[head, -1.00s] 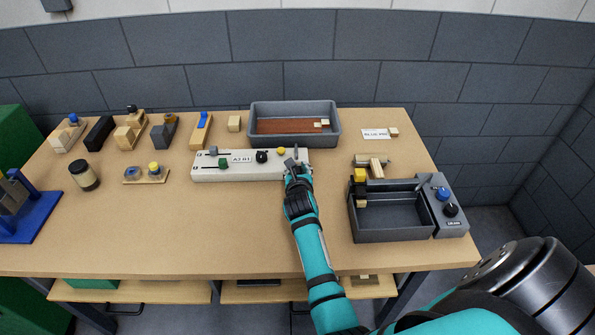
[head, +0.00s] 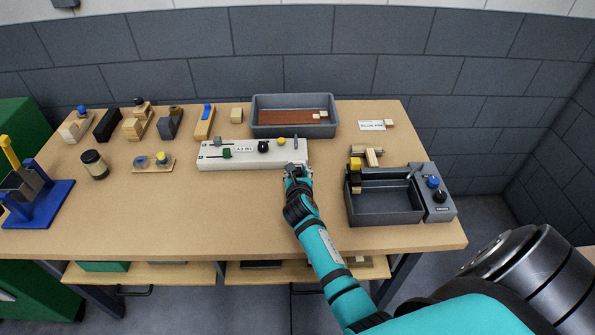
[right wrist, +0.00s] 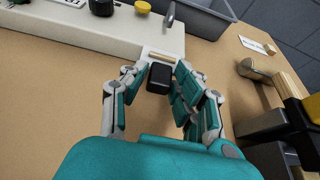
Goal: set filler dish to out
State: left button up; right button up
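A long white box with knobs and sliders (head: 215,161) stands mid-table, seen partly in the right wrist view (right wrist: 65,22). At the front of its right end, a small white dish-like part with a tan strip (right wrist: 161,55) juts out; I take it for the filler dish. A black block like a handle (right wrist: 160,78) sits at its near side. My right gripper (head: 297,170) is at this end of the box. In the right wrist view its fingers (right wrist: 160,70) lean in on both sides of the black block and appear closed on it. My left gripper is out of view.
A grey tray (head: 262,131) with a brown panel stands behind the box. A dark open bin with a control panel (head: 385,217) is right of my arm. Wooden blocks, a jar (head: 94,165) and a blue stand (head: 45,208) are left.

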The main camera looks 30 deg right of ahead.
jog(key=shift+o, duration=1.4)
jog(key=shift+s+r, duration=0.1)
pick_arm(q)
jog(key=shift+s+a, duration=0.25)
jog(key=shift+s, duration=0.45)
pick_arm(e)
jog(key=v, duration=1.1)
jog(key=shift+s+a, duration=0.25)
jog(key=shift+s, duration=0.1)
